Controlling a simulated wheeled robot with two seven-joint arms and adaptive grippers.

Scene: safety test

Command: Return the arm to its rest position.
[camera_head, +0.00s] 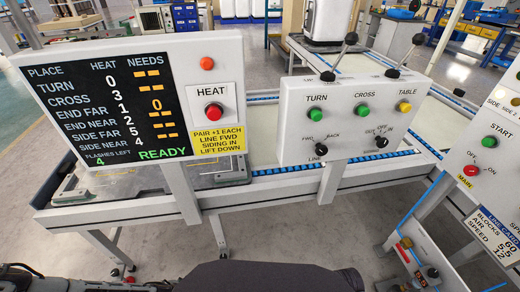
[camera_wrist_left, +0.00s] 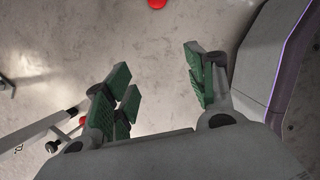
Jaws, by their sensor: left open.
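My left gripper (camera_wrist_left: 155,88) shows in the left wrist view. Its green-padded fingers are spread apart with nothing between them. It hangs over bare grey floor, beside a grey body panel of mine with a purple edge. In the head view, only dark parts of my own body show along the bottom edge, and I cannot make out either gripper there.
A panel with a display (camera_head: 100,105) and a HEAT button box (camera_head: 212,88) stands ahead left. A lever box (camera_head: 352,115) stands at centre, before a conveyor table (camera_head: 265,185). A START panel (camera_head: 480,160) is at right. Floor (camera_head: 300,235) below is clear.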

